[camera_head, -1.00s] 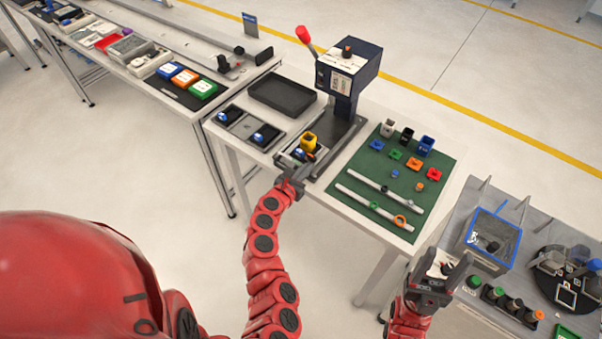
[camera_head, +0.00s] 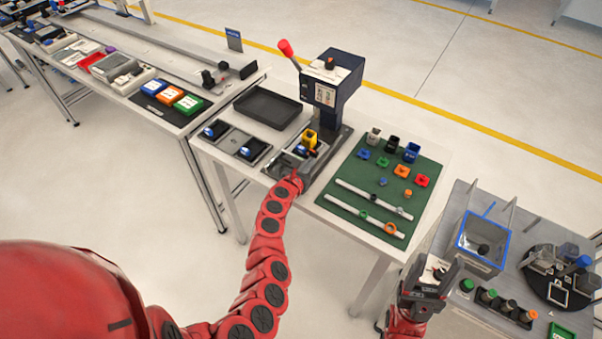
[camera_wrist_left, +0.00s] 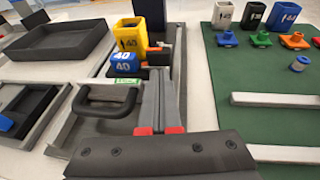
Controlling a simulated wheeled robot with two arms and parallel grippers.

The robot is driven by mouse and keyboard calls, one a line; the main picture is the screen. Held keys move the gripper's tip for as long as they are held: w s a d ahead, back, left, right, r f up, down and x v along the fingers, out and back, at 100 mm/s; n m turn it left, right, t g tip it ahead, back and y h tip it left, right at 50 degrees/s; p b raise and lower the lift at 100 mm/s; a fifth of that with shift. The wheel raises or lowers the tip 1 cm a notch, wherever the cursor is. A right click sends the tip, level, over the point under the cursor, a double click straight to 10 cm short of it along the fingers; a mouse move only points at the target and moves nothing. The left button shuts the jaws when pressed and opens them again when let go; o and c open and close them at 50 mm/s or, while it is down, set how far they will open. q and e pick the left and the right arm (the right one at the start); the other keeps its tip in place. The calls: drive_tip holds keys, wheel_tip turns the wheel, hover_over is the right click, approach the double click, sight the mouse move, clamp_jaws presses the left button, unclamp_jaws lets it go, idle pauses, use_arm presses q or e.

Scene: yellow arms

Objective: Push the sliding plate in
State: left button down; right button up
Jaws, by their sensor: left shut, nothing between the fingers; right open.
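The sliding plate (camera_head: 281,163) is a grey plate at the foot of the dark blue press (camera_head: 333,85). In the left wrist view the plate (camera_wrist_left: 90,130) has a black handle (camera_wrist_left: 108,103). Contact is unclear. My right gripper (camera_head: 437,270) is open, away at the lower right.
A black tray (camera_head: 268,106) and small dark trays with blue parts (camera_head: 253,150) lie left of the press. A green mat (camera_head: 350,175) with coloured parts and white rods lies to the right. A blue-rimmed bin (camera_head: 482,242) stands on the right table.

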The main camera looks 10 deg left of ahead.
sight(315, 155)
use_arm(q)
drive_tip(key=w, duration=0.2)
drive_tip(key=w+d+b, duration=0.1)
drive_tip(key=w, duration=0.1)
drive_tip(key=shift+w+d+r, duration=0.1)
drive_tip(key=shift+d+r, duration=0.05)
drive_tip(key=shift+d, duration=0.05)
drive_tip(key=shift+d+r, duration=0.1)
drive_tip(key=shift+r, duration=0.1)
